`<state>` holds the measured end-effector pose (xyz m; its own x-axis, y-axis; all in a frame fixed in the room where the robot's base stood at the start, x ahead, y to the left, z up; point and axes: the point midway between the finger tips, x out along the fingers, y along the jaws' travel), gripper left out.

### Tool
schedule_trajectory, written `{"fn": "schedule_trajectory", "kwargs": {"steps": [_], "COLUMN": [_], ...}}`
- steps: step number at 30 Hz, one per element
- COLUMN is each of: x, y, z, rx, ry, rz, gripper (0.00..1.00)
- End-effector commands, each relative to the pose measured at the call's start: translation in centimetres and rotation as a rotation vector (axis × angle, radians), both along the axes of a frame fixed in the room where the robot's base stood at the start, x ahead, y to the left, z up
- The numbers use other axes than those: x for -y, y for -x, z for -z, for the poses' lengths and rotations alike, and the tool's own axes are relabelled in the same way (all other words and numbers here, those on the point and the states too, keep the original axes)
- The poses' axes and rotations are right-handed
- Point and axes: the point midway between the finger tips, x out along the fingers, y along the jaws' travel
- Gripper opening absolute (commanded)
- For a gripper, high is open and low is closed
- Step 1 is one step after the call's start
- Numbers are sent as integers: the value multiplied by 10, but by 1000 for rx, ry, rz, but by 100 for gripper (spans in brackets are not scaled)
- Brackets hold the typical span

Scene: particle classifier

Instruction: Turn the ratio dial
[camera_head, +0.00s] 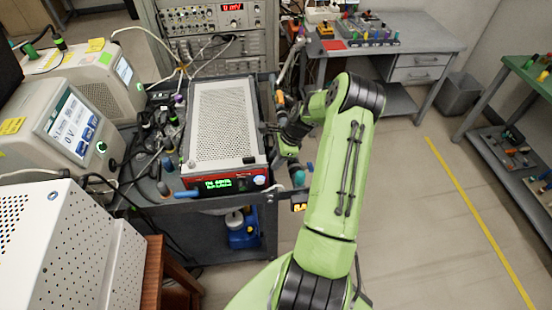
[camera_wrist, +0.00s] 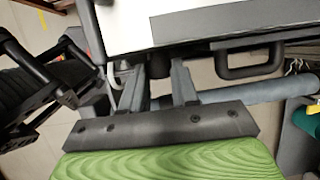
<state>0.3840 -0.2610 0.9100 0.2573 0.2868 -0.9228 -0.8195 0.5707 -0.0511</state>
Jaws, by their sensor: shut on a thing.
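The white instrument with a perforated top (camera_head: 222,115) and a red-framed front with a green display sits on the dark cart. My gripper (camera_head: 272,128) is at its right side, low against the casing. In the wrist view my gripper (camera_wrist: 162,80) has its two grey fingers on either side of a dark round knob, which appears to be the ratio dial (camera_wrist: 160,68), below the edge of the white casing (camera_wrist: 160,18). The fingers are shut on it. Its markings and pointer cannot be seen. In the head view the dial cannot be made out.
A dark handle (camera_wrist: 248,64) sticks out from the casing beside the fingers. Light-coloured instruments (camera_head: 72,125) and cables crowd the left. A grey bench (camera_head: 425,45) stands at the back, a green-topped table (camera_head: 525,80) at the right. The floor (camera_head: 435,220) right of my arm is clear.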

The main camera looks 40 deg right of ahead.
Motion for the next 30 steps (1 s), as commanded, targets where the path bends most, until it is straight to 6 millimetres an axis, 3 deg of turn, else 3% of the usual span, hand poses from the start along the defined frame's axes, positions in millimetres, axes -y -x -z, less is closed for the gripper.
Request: {"fn": "schedule_trajectory", "kwargs": {"steps": [14,30], "x": [-1,-6], "y": [2,10], "z": [2,13], "rx": [85,478], "ry": [58,327], "rz": [1,2], "gripper": [0,0]}}
